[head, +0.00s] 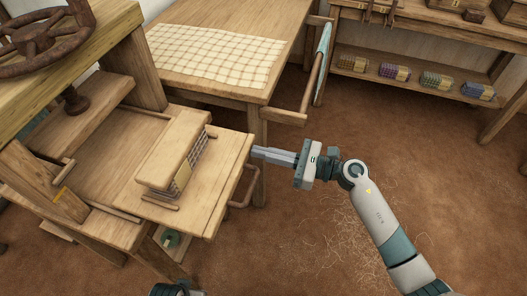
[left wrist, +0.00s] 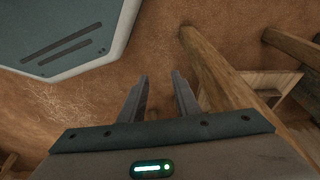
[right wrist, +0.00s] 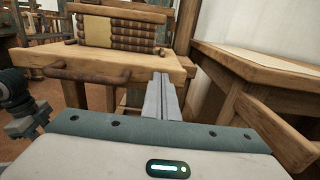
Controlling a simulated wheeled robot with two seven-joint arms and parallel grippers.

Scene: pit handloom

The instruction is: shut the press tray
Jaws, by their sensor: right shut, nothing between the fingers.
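The press tray (head: 213,199) is a flat wooden board drawn out from the wooden press toward the right in the head view. A bundle of folded cloth (head: 186,163) with a wooden board (head: 172,149) on top sits on it. A bar handle (head: 244,187) is on the tray's outer edge; it also shows in the right wrist view (right wrist: 88,73). My right gripper (head: 256,152) is shut and empty, its tips at the tray's outer edge beside the handle; I cannot tell whether they touch. My left gripper (left wrist: 160,80) is open and empty above the floor.
The press (head: 75,125) with a rusty wheel (head: 40,38) stands at left. A table with checked cloth (head: 210,55) stands behind the tray, its side rail (head: 305,105) jutting right. A shelf with several cloth bundles (head: 395,72) is at back right.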

